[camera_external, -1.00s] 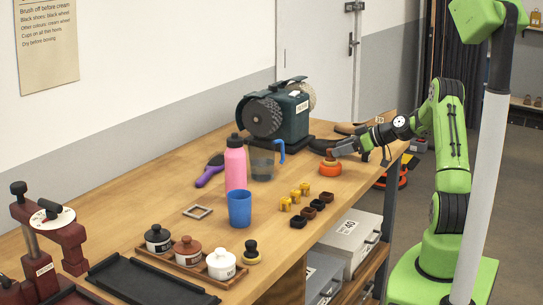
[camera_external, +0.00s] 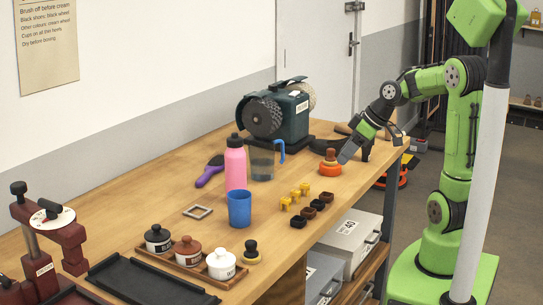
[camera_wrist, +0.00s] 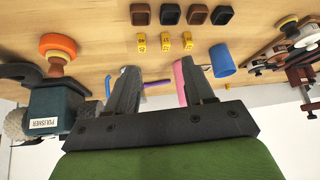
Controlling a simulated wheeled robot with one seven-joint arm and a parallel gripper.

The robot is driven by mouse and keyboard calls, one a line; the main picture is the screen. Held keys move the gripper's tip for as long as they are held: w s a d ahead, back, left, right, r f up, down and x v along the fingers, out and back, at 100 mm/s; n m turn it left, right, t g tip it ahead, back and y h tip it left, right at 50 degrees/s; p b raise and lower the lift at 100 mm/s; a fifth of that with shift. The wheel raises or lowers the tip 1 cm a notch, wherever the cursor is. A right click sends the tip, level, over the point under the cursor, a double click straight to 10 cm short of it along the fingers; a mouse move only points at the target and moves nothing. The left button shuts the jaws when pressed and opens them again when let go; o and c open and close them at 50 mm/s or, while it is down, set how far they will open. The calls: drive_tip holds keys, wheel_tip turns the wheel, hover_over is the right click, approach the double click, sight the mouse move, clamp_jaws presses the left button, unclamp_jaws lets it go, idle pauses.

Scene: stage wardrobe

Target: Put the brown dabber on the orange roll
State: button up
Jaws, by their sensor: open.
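The orange roll (camera_external: 330,169) lies flat on the bench towards its right end. The brown dabber (camera_external: 330,155) stands upright on top of it. In the wrist view, which is upside down, the orange roll (camera_wrist: 58,44) and the brown dabber (camera_wrist: 56,66) show at the left, clear of my fingers. My gripper (camera_external: 345,155) is just right of the roll in the outside view, tilted down to the left. In the wrist view my gripper (camera_wrist: 153,80) has its fingers apart with nothing between them.
The polisher (camera_external: 285,112) stands behind the roll. A dark shoe (camera_external: 325,145) is close behind my gripper. Several small yellow and dark blocks (camera_external: 305,189), a blue cup (camera_external: 239,208), a pink bottle (camera_external: 235,167) and a black dabber (camera_external: 251,250) stand farther left and forward.

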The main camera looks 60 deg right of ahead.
drive_tip(key=s+a+m+h, duration=0.1)
drive_tip(key=s+a, duration=0.2)
drive_tip(key=s, duration=0.5)
drive_tip(key=s+a+r+m+h, duration=0.1)
drive_tip(key=s+a, duration=0.3)
drive_tip(key=s, duration=0.4)
drive_tip(key=shift+s+a+m+g, duration=0.15)
drive_tip(key=shift+a+m+g, duration=0.15)
drive_tip(key=shift+m+g, duration=0.15)
drive_tip(key=shift+r, duration=0.1)
